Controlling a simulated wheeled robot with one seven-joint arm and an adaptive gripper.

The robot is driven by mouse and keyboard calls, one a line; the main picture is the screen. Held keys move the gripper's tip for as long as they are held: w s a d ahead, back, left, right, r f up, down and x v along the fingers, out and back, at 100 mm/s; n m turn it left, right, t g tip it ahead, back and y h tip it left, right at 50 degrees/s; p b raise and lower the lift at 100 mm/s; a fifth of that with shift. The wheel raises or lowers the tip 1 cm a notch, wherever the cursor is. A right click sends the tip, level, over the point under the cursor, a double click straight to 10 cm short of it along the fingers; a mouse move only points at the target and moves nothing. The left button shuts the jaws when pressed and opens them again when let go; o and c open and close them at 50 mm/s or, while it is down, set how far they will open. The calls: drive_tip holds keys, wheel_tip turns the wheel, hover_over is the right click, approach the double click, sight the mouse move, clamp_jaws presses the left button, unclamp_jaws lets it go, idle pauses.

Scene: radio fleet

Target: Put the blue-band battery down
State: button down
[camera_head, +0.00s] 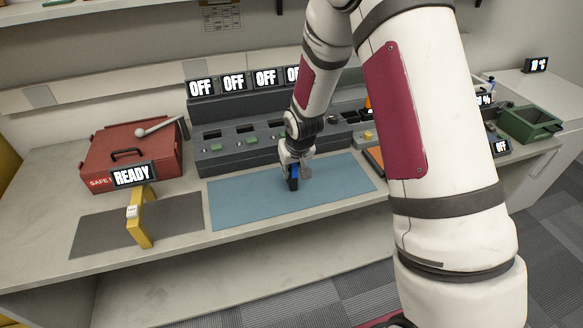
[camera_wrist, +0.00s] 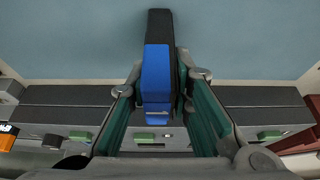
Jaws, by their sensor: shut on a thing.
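The blue-band battery (camera_wrist: 157,75) is a dark block with a blue band, held between the two fingers of my gripper (camera_wrist: 160,95) in the wrist view. In the head view the battery (camera_head: 293,178) hangs upright below my gripper (camera_head: 296,166), over the blue mat (camera_head: 240,205). Its lower end is at or just above the mat; I cannot tell whether it touches. My gripper is shut on it, and the fingers hide part of its sides.
A grey charger row (camera_head: 225,150) with OFF displays stands behind the mat. A red box (camera_head: 130,160), a READY sign and a yellow stand (camera_head: 140,220) on a dark mat are at left. A green bin (camera_head: 530,122) is at far right. The mat's left part is clear.

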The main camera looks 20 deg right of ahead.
drive_tip(key=shift+f, duration=0.15)
drive_tip(key=shift+f, duration=0.1)
drive_tip(key=c, duration=1.4)
unclamp_jaws()
drive_tip(key=shift+c, duration=0.2)
